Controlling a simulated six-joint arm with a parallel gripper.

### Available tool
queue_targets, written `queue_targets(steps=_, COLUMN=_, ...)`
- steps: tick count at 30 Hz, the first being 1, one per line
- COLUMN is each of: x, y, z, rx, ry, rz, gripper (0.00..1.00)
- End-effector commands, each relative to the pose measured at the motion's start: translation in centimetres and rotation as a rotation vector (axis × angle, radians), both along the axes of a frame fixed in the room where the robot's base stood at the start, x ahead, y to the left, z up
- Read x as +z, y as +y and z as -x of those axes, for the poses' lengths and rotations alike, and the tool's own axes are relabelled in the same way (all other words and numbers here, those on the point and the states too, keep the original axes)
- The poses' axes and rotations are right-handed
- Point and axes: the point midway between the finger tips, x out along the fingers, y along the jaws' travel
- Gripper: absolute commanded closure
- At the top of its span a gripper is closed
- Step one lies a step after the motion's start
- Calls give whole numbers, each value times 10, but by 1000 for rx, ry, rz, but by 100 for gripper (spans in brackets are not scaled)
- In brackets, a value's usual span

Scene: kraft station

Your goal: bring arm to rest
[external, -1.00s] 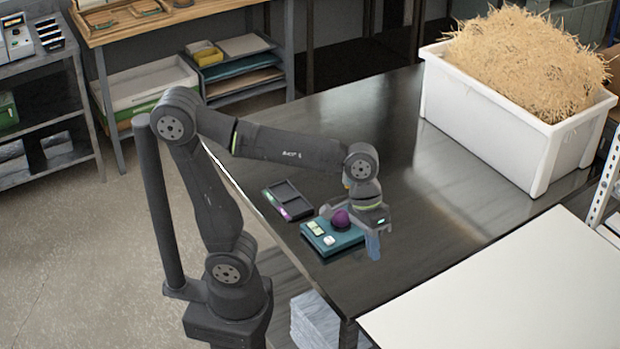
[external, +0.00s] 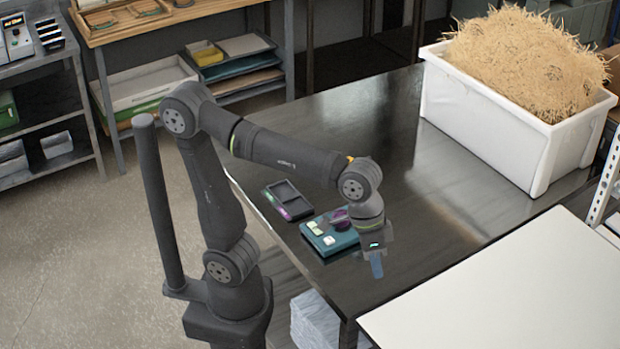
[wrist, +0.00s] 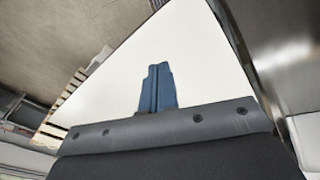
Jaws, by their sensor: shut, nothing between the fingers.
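My gripper (external: 376,266) hangs above the dark table (external: 450,215), just right of a teal tray (external: 325,246). Its blue fingers are pressed together with nothing between them; they also show closed in the wrist view (wrist: 158,87). The teal tray holds small pale green and white pieces at its left and a purple round thing (external: 341,218), partly hidden by my arm. In the wrist view the fingers stand out against a white board.
A black divided tray (external: 288,199) lies left of the teal one. A white bin (external: 485,135) full of straw-like filling stands at the back right. A white board (external: 510,290) covers the front right. The middle of the dark table is clear.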

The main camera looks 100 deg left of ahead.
Motion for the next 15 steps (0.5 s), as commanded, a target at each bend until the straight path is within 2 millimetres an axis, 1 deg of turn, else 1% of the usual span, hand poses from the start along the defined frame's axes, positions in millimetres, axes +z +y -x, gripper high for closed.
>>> queue_targets(steps=1, x=2, y=-7, z=0, rx=-23, ry=-8, rz=-9, gripper=100)
queue_targets(steps=9, x=13, y=-34, z=-1, rx=-117, ry=-44, rz=-53, gripper=100)
queue_targets(steps=12, x=8, y=-19, z=-1, rx=-70, ry=-28, rz=-36, gripper=100)
queue_targets(steps=15, x=4, y=-9, z=-1, rx=-34, ry=-14, rz=-18, gripper=100)
